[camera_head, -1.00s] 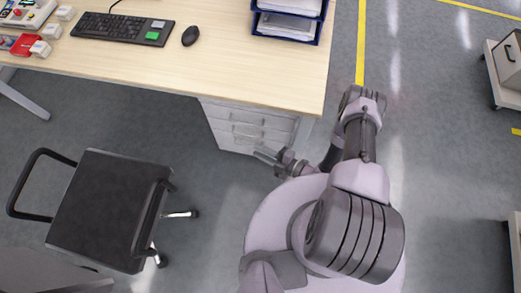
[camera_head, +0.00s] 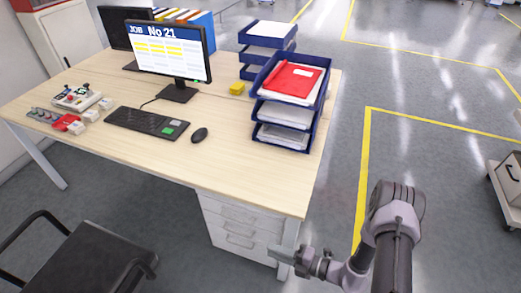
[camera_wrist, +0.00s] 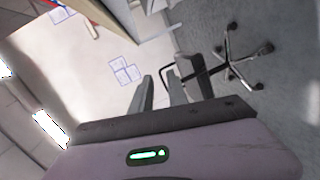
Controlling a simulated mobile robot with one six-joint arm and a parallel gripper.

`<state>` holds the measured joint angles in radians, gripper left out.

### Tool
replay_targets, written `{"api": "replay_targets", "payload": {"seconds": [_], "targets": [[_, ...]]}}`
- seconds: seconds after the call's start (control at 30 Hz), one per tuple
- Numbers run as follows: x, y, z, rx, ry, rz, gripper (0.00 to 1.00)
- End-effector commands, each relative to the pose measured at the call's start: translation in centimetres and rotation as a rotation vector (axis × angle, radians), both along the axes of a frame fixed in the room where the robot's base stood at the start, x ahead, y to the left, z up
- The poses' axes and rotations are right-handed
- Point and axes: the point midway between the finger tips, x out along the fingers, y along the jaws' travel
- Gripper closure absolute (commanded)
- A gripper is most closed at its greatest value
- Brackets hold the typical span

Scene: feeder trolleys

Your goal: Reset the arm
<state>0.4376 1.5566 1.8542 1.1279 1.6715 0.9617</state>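My arm is folded at the lower right of the head view, beside the desk's front right corner. My gripper (camera_head: 280,254) points left, in front of the white drawer unit (camera_head: 240,228) under the desk. In the wrist view, the two fingers of my gripper (camera_wrist: 157,86) stand apart with nothing between them. The gripper is open and empty. The head view does not show whether the gripper touches the drawers.
The desk (camera_head: 230,160) holds a monitor (camera_head: 170,52), a keyboard (camera_head: 146,124), a mouse (camera_head: 199,135) and blue paper trays (camera_head: 283,146). A black chair (camera_head: 85,258) stands at lower left. Open floor with yellow lines lies right of the desk; a trolley (camera_head: 508,190) stands at the right edge.

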Motion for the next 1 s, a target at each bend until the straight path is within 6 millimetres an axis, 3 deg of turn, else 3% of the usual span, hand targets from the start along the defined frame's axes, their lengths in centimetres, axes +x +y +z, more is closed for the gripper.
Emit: {"api": "replay_targets", "payload": {"seconds": [0.2,0.37,0.5,0.6,0.8,0.83,1.0], "targets": [[1.8,0.7,9.2,-0.176,-0.336,0.292,0.80],[0.7,1.6,18.4,-0.379,-0.724,0.623,0.80],[-3.0,1.8,27.2,-0.629,-1.198,1.030,0.80],[-6.4,1.0,32.1,-0.818,-1.534,1.336,0.80],[-11.9,-2.3,38.8,-1.204,-2.078,1.943,0.80],[-12.5,-2.8,39.5,1.215,2.062,-1.956,0.80],[-14.1,-4.6,41.8,1.111,1.752,-1.779,0.80]]}}
